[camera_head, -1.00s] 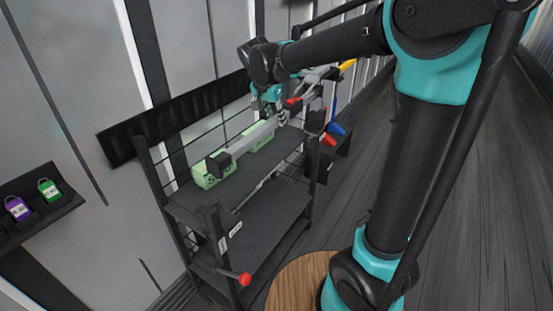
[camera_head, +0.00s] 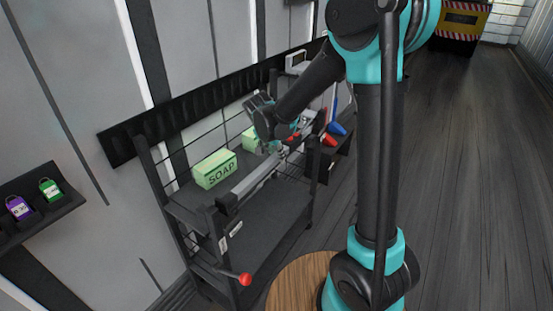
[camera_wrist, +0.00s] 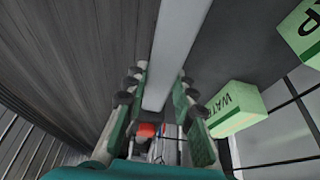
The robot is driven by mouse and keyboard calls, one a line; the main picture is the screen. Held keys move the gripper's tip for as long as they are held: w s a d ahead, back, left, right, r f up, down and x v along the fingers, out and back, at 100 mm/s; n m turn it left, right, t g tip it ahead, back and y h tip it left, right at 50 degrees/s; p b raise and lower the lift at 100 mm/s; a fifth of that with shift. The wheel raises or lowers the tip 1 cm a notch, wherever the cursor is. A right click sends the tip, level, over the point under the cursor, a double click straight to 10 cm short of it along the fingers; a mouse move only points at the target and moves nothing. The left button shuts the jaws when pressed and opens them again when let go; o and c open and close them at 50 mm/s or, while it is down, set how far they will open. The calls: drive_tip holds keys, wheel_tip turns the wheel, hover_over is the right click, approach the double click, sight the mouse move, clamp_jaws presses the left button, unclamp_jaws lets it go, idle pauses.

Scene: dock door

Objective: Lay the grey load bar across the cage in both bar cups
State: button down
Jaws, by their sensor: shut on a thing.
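The grey load bar (camera_head: 256,181) hangs lengthwise over the open front side of the dark cage (camera_head: 262,222), its black near end (camera_head: 227,204) close beside the top of the near front post. My gripper (camera_head: 279,149) is shut on the bar toward its far part. In the wrist view the bar (camera_wrist: 178,40) runs between the two fingers of my gripper (camera_wrist: 158,95). I cannot make out the bar cups clearly, nor whether the bar touches them.
A green SOAP box (camera_head: 215,169) and a green WATER box (camera_wrist: 236,108) stand on the cage's upper shelf, behind the bar. A red knob (camera_head: 244,279) sticks out low at the near post. Red and blue objects (camera_head: 332,133) sit past the cage.

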sight(270, 161)
drive_tip(key=shift+f, duration=0.95)
drive_tip(key=shift+f, duration=0.1)
drive_tip(key=c, duration=1.3)
unclamp_jaws()
drive_tip(key=shift+o, duration=0.2)
drive_tip(key=v, duration=1.2)
drive_tip(key=shift+d, duration=0.15)
drive_tip(key=s+d+f+n+y, duration=0.1)
drive_tip(key=s+d+f+n, duration=0.2)
drive_tip(key=s+d, duration=0.6)
drive_tip(key=s+d+f+n+y, duration=0.1)
drive_tip(key=s+d+f+n, duration=0.2)
drive_tip(key=s+d+f, duration=0.5)
drive_tip(key=s+d, duration=0.1)
drive_tip(key=d, duration=0.3)
drive_tip(key=shift+s+f+n+y, duration=0.2)
drive_tip(key=shift+s+n+y, duration=0.1)
drive_tip(key=shift+s+n, duration=0.1)
